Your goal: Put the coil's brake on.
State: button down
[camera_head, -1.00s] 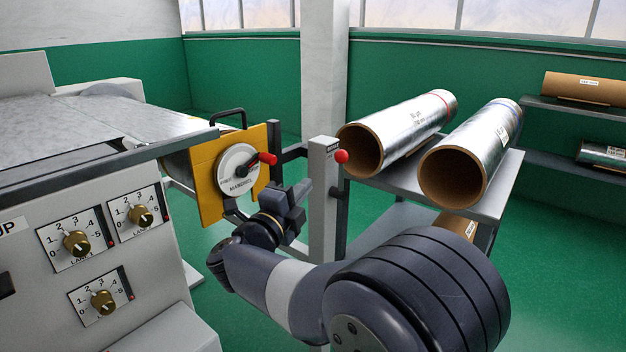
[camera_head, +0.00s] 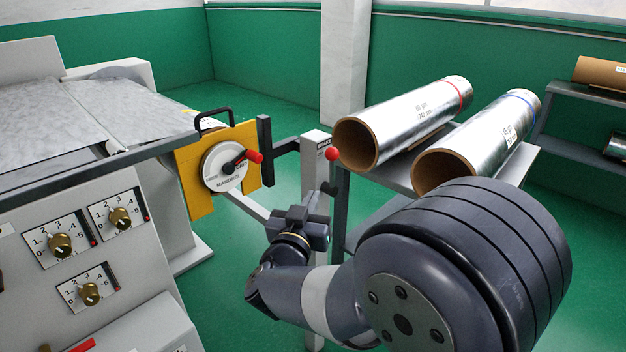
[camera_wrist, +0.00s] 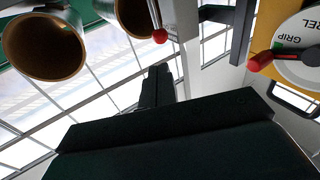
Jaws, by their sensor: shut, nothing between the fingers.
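A grey post (camera_head: 312,170) carries a short lever with a red ball knob (camera_head: 332,154), also seen in the wrist view (camera_wrist: 160,36). The post's small label is too small to read. Left of it, a yellow plate (camera_head: 196,200) bears a white mandrel dial (camera_head: 222,180) with a red-tipped handle (camera_head: 254,156) pointing right; the dial and its handle (camera_wrist: 261,61) show at the right of the wrist view. My gripper (camera_head: 328,189) is shut and empty. It appears below the red knob in the head view, apart from it, and covers part of the post.
Two foil rolls on cardboard cores (camera_head: 405,120) lie on a grey rack right of the post. A machine front with several numbered knobs (camera_head: 60,246) stands at left. A black handle (camera_head: 214,116) rises above the yellow plate. Green floor is open behind.

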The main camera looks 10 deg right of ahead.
jog(key=b, duration=0.1)
send_near(338, 152)
jog(key=w, duration=0.2)
jog(key=w+d, duration=0.1)
jog(key=w, duration=0.2)
jog(key=shift+w+f, duration=0.2)
jog(key=shift+d+r, duration=0.1)
jog(key=shift+r, duration=0.05)
jog(key=d+r+g+p, duration=0.1)
jog(key=p, duration=0.3)
jog(key=shift+w+m+y+p, duration=0.3)
jog(key=shift+w, duration=0.05)
jog(key=d+g+p, duration=0.1)
jog(key=p, duration=0.2)
jog(key=w+d+m+p, duration=0.1)
jog(key=p, duration=0.3)
jog(key=shift+w+r+g+y, duration=0.15)
jog(key=shift+r+g+y, duration=0.25)
jog(key=w+d+g+y+p, duration=0.1)
jog(key=p, duration=0.4)
jog(key=w+d+f+m+g+y+p, duration=0.1)
jog(key=d+g+p, duration=0.1)
jog(key=p, duration=0.4)
jog(key=shift+w+d+f+m, duration=0.1)
jog(key=shift+w+d+m, duration=0.05)
jog(key=shift+w+m, duration=0.15)
jog(key=shift+f, duration=0.1)
